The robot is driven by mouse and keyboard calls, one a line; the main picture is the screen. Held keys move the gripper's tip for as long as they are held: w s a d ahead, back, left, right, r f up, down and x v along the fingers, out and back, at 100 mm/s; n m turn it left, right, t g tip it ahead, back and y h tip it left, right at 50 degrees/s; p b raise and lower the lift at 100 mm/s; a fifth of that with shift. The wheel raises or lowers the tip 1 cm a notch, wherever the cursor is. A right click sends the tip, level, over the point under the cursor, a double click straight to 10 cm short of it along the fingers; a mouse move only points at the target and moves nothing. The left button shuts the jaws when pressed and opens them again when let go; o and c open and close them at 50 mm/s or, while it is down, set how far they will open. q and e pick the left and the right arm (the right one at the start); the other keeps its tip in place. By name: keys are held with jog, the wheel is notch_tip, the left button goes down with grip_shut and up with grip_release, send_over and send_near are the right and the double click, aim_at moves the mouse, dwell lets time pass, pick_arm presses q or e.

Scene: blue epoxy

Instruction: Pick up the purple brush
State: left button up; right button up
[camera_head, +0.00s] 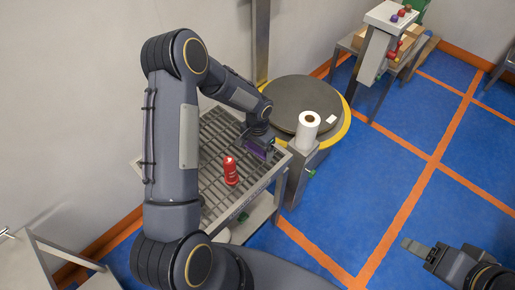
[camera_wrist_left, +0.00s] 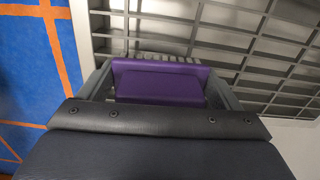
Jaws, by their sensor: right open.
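The purple brush (camera_wrist_left: 160,82) lies between the grey fingers of my left gripper (camera_wrist_left: 162,75) in the left wrist view, with the fingers against both its ends. Its bristles show as a pale ribbed strip along its far edge. In the head view the purple brush (camera_head: 257,150) shows at the tip of my left gripper (camera_head: 262,146), over the right side of a metal grated rack (camera_head: 213,152). I cannot tell whether it touches the rack. My right gripper (camera_head: 420,248) is over the blue floor at the lower right, apart from the rack, open and empty.
A red bottle (camera_head: 231,170) stands on the rack near the brush. A white roll (camera_head: 308,124) stands on a post to the right, in front of a round dark platform (camera_head: 298,95) with a yellow rim. Open blue floor (camera_head: 385,150) lies to the right.

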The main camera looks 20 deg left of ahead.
pick_arm(q)
jog(key=shift+c, duration=0.8)
jog(key=shift+r, duration=0.1)
jog(key=shift+r, duration=0.2)
jog(key=r, duration=0.3)
jog(key=shift+s+d+r, duration=0.15)
jog(key=shift+d+r, duration=0.05)
jog(key=shift+d, duration=0.05)
jog(key=s+d+r+b, duration=0.2)
jog(key=s+d+r, duration=0.6)
jog(key=s+r, duration=0.1)
jog(key=shift+s+d, duration=0.4)
jog(key=shift+s, duration=0.2)
